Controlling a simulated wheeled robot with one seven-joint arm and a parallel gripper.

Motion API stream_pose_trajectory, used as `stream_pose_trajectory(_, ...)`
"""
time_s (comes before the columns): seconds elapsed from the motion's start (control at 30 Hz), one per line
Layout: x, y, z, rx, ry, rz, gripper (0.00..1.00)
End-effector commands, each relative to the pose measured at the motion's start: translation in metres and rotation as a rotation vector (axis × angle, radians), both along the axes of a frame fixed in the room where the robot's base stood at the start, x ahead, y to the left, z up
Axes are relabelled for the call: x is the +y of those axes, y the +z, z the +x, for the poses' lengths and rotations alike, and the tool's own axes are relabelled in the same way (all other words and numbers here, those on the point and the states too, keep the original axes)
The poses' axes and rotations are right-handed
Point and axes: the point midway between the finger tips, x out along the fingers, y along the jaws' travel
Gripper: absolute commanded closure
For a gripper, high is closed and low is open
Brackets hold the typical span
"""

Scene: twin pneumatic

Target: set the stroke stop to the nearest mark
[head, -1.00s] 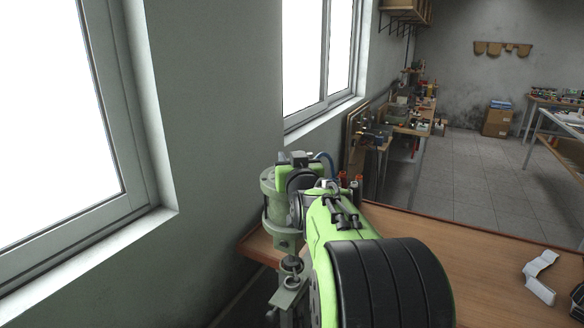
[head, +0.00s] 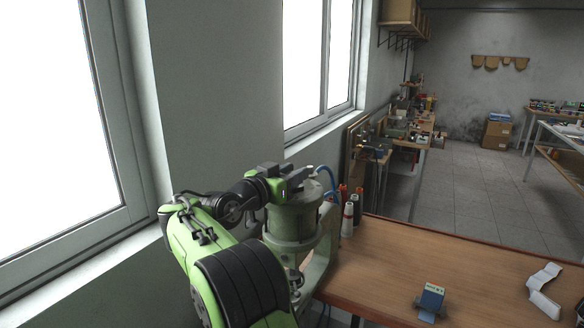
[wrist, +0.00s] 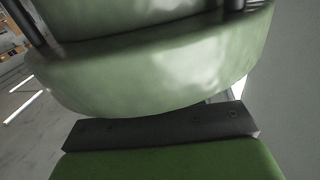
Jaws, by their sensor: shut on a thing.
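The pneumatic press (head: 293,222) is a grey-green cylinder on a stand at the bench's left end. Its rounded green body (wrist: 150,75) fills the upper wrist view. My gripper (head: 304,178) is at the top of the press, reaching in from the left. It is shut on a part there, but its jaws and the gripped part are too small and covered to make out. I cannot tell the stroke stop or its marks apart in either view. In the wrist view a dark bar and green housing of my gripper fill the bottom.
The press stands on a wooden bench (head: 400,270), close to the window wall. A blue hose (head: 327,180) curves behind the press top. Bottles (head: 348,220) stand just right of it. A small blue box (head: 431,300) and a white folded paper (head: 544,290) lie farther right.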

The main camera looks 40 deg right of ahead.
Motion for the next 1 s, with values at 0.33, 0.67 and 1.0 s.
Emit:
stream_pose_trajectory(0.33,-0.0001,-0.0006,0.0009,0.003,-0.087,0.003,0.95)
stream_pose_trajectory(0.67,-0.0006,-0.0011,0.0003,0.002,-0.095,0.003,0.95)
stream_pose_trajectory(1.0,-0.0007,-0.0007,0.0,0.002,-0.095,0.001,0.45)
